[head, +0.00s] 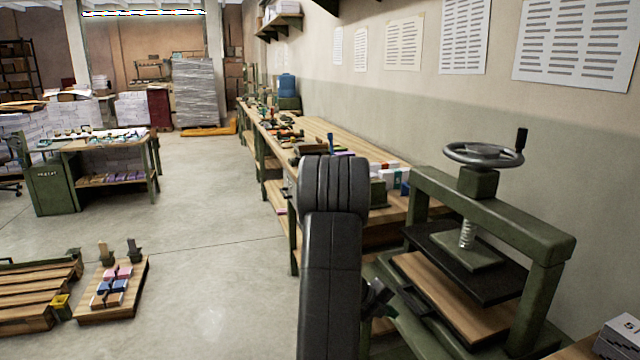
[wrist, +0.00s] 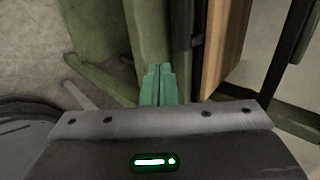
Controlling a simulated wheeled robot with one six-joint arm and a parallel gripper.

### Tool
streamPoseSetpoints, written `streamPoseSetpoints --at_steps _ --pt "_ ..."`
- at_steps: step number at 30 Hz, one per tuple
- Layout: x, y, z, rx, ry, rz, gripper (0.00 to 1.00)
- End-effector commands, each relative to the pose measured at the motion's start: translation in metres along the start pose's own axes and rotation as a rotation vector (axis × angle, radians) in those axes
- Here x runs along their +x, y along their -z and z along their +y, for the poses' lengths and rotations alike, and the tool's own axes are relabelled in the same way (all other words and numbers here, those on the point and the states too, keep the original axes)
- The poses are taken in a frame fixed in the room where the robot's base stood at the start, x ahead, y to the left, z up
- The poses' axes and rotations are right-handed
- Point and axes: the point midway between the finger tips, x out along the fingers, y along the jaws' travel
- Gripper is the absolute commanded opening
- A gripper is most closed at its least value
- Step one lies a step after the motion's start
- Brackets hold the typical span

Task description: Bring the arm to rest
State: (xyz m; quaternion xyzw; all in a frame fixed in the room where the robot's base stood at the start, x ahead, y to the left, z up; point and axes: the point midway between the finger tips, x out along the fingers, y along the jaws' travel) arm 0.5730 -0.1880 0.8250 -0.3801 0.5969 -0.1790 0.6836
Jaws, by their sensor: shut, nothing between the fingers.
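My arm (head: 333,250) stands upright in the lower middle of the head view, its rounded joint on top. My gripper shows in the wrist view (wrist: 158,72). Its two green fingers are together with nothing between them. The fingers are in front of green frame parts, and a wooden board edge (wrist: 223,45) is to their right. I cannot tell whether they touch anything.
A green screw press (head: 490,215) with a handwheel stands close on the right. A long workbench (head: 345,150) with tools runs along the wall behind my arm. Pallets (head: 35,298) lie at the lower left. The concrete floor (head: 205,225) left of my arm is clear.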

Motion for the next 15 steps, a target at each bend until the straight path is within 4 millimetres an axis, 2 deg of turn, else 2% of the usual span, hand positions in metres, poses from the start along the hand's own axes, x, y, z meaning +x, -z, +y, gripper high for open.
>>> streamPoseSetpoints --at_steps 1,6,15 --pt "0.013 0.001 0.002 0.001 -0.002 0.003 0.0" --pt "0.044 0.001 0.0 0.001 -0.002 0.002 0.0" --pt "0.061 0.004 -0.02 0.0 0.0 -0.002 0.0"
